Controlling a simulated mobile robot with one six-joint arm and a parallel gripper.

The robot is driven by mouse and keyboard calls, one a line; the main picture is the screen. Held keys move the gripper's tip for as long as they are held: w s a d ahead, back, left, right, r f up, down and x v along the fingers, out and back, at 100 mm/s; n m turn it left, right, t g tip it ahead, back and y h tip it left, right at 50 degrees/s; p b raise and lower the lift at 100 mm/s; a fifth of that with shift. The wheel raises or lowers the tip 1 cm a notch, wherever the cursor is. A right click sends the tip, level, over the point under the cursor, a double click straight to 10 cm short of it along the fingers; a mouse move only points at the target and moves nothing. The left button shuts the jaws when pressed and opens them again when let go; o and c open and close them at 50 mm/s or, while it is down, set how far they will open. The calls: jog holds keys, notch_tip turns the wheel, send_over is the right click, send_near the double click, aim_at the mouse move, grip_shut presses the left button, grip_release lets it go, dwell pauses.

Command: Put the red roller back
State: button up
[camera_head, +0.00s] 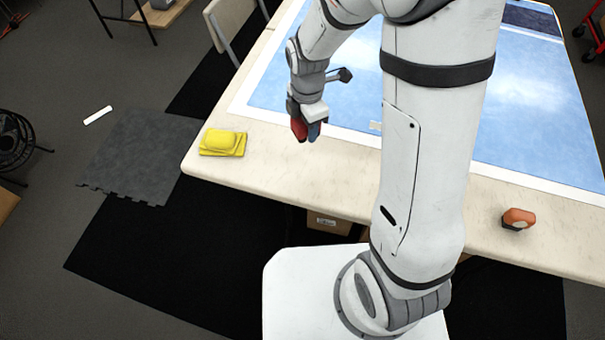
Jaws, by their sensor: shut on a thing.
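My gripper (307,124) is over the near left part of the table, at the lower edge of the blue sheet. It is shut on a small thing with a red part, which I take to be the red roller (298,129). A dark blue part shows right beside the red one, and I cannot tell if it belongs to the same thing. The gripper hides much of it. I cannot tell whether it touches the table.
A yellow block on a yellow cloth (223,142) lies at the table's left corner. An orange-red tool with a pale face (518,219) stands near the front edge at right. A large blue sheet (275,75) covers most of the table (250,180). A chair (225,25) stands behind left.

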aim_at(301, 137)
jog(key=n, duration=0.1)
jog(key=s+a+f+n+b, duration=0.1)
jog(key=n, duration=0.2)
jog(key=shift+s+a+f+b, duration=0.25)
jog(key=shift+s+b, duration=0.1)
jog(key=shift+s+f+n, duration=0.1)
jog(key=shift+f+n, duration=0.15)
jog(key=shift+n, duration=0.05)
notch_tip(301, 137, down, 9)
jog(key=shift+f, duration=0.2)
jog(key=shift+f+b, duration=0.25)
jog(key=shift+b, duration=0.2)
jog(key=o, duration=1)
jog(key=shift+r, duration=0.15)
